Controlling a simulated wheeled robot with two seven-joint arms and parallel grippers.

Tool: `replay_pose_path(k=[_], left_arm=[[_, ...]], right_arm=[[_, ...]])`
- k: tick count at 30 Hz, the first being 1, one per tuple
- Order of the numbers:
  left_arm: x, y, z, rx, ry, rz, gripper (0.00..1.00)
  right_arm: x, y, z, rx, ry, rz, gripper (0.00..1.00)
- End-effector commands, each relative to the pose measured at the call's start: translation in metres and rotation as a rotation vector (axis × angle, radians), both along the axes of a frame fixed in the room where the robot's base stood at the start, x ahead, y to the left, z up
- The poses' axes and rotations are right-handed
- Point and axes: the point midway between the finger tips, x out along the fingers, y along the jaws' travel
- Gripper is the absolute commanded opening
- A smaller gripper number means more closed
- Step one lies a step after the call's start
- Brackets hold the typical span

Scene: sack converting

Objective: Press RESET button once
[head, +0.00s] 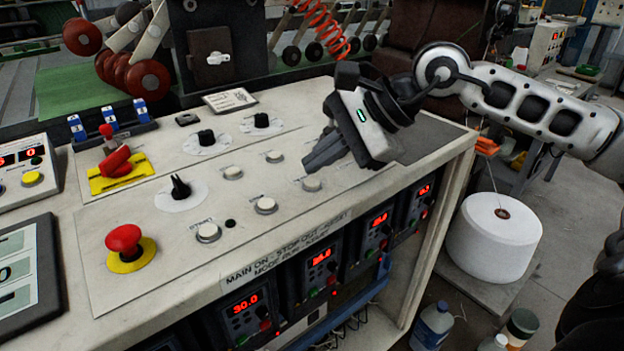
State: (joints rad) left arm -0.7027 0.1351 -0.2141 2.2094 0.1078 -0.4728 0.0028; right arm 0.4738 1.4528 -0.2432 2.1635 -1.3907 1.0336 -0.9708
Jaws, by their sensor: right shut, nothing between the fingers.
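Several white round push buttons sit on the sloping top of the beige control console (130,285). The front row has a button at the left (208,232), one in the middle (265,205) and one at the right (312,184). The back row shows two more (233,173) (275,156). The small captions are too blurred to tell surely which is RESET. My right gripper (312,164) is shut and empty, its fingers pointing down and left, just behind the right front button in the picture. Contact cannot be told. It may hide part of the panel. My left gripper is not in view.
A red emergency stop (124,240) on a yellow base, a red-handled switch (115,161) and black knobs (180,187) stand up from the panel. Red-lit displays (245,305) line the console front. A white spool (495,238) stands on the right.

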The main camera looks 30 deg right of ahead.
Motion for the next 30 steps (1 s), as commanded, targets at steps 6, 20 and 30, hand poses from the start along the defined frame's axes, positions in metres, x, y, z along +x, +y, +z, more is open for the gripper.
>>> replay_pose_path(k=[6,20,30], left_arm=[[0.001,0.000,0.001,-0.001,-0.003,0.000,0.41],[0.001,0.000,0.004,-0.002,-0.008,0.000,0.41],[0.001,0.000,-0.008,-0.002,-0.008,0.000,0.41]], right_arm=[[0.000,0.000,0.000,0.000,0.000,0.000,0.00],[0.000,0.000,0.000,0.000,0.000,0.000,0.00],[0.000,0.000,-0.010,0.000,0.000,0.000,0.00]])
